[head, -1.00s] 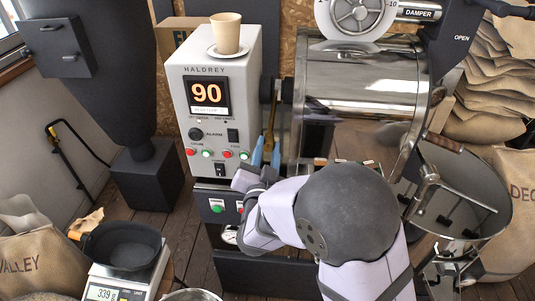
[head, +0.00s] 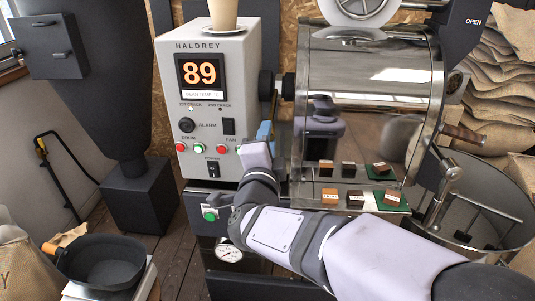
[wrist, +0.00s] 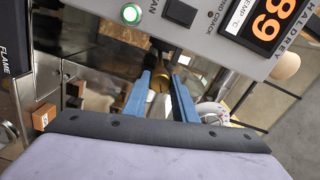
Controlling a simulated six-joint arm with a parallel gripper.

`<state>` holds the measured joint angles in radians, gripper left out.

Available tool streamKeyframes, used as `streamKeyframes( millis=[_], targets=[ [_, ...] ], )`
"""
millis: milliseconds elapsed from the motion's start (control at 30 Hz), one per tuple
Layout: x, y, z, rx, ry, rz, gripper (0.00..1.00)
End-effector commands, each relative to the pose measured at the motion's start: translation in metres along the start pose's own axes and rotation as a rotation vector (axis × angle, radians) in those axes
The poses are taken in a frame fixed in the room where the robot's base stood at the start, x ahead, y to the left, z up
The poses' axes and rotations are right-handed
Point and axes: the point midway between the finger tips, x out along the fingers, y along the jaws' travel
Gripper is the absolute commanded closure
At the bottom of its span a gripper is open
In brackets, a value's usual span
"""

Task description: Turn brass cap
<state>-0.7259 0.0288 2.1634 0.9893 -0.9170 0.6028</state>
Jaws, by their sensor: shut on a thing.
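In the wrist view the brass cap (wrist: 160,84) is a small round golden piece between the tips of my gripper's two blue fingers (wrist: 160,80). The fingers are shut on its sides. In the head view my gripper (head: 265,131) is beside the right edge of the grey control box, against the roaster drum's left end. Only part of a blue finger shows there, and my wrist hides the rest. A narrow brass-coloured part (head: 273,106) shows just above the finger. I cannot tell how far the cap is turned.
The HALDREY control box (head: 213,100) reads 89 and carries a cup on a saucer (head: 207,32). The steel drum (head: 370,70) is close on the right. Small labelled blocks (head: 329,196) stand below it. A dark pan (head: 105,262) rests on a scale at lower left.

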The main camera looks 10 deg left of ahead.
Motion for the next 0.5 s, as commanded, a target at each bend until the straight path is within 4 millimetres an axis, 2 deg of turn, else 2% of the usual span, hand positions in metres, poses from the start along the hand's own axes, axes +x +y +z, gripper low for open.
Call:
streamKeyframes(
  millis=[33,500],
  targets=[
    [-0.0002,0.0067,0.0012,0.047,0.001,-0.003,0.97],
    [-0.0001,0.0036,0.0005,0.394,0.001,-0.001,0.97]
  ],
)
